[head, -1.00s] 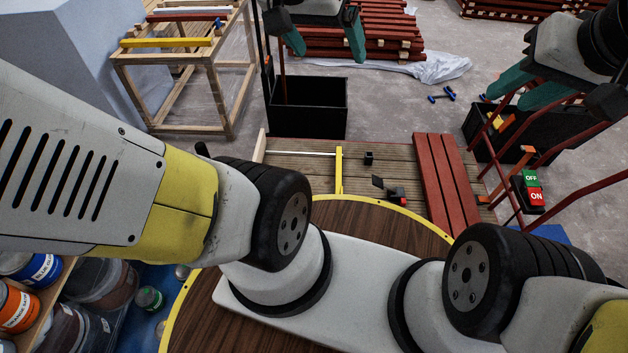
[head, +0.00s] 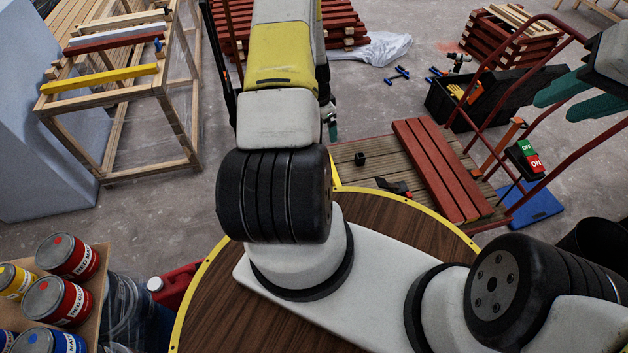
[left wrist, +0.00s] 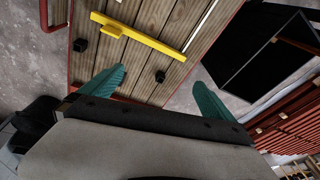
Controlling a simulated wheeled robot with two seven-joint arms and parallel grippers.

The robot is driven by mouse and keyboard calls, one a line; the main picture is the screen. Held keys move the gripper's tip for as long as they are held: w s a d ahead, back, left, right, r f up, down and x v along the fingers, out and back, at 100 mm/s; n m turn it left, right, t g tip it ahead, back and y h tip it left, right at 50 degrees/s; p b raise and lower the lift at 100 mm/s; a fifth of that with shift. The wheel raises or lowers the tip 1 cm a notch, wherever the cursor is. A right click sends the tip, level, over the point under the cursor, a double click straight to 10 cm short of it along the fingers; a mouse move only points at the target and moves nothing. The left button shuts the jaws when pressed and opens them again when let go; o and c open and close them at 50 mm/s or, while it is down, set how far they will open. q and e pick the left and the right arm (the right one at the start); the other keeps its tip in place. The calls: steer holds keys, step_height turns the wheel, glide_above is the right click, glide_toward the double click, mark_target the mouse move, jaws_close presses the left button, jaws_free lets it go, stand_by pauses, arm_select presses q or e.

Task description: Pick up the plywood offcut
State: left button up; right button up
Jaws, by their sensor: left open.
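I cannot make out a plywood offcut for certain in either view. My left gripper (left wrist: 158,78) is open and empty in the left wrist view, its two teal fingers apart above a slatted wooden deck (left wrist: 152,18). In the head view only a bit of one teal finger of the left gripper (head: 333,128) shows beside my forearm. My right gripper (head: 556,108) is at the right edge, its teal fingers apart and nothing between them. A black bin (left wrist: 258,48) stands beside the deck; a thin brown strip (left wrist: 298,45) shows at it, unclear what.
On the deck lie a yellow piece (left wrist: 140,36), a small black block (head: 361,159) and red boards (head: 440,165). A red handrail (head: 490,75) rises at right. A wooden trestle (head: 110,85) with painted battens stands left. Paint cans (head: 68,258) are at lower left.

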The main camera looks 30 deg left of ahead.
arm_select(q)
steer(key=s+f+m, duration=0.1)
steer(key=s+f, duration=0.6)
steer(key=f, duration=0.5)
steer(key=s+f+m+g, duration=0.1)
steer(key=s+f, duration=0.6)
steer(key=f, duration=0.4)
steer(key=s+d+f+m+g, duration=0.1)
steer(key=s+f+m, duration=0.1)
steer(key=s+f, duration=0.6)
step_height(320, 180, down, 5)
steer(key=shift+r, duration=0.15)
steer(key=f, duration=0.7)
steer(key=shift+s+f, duration=0.1)
steer(key=shift+s, duration=0.15)
steer(key=c, duration=1.6)
steer(key=shift+c, duration=0.2)
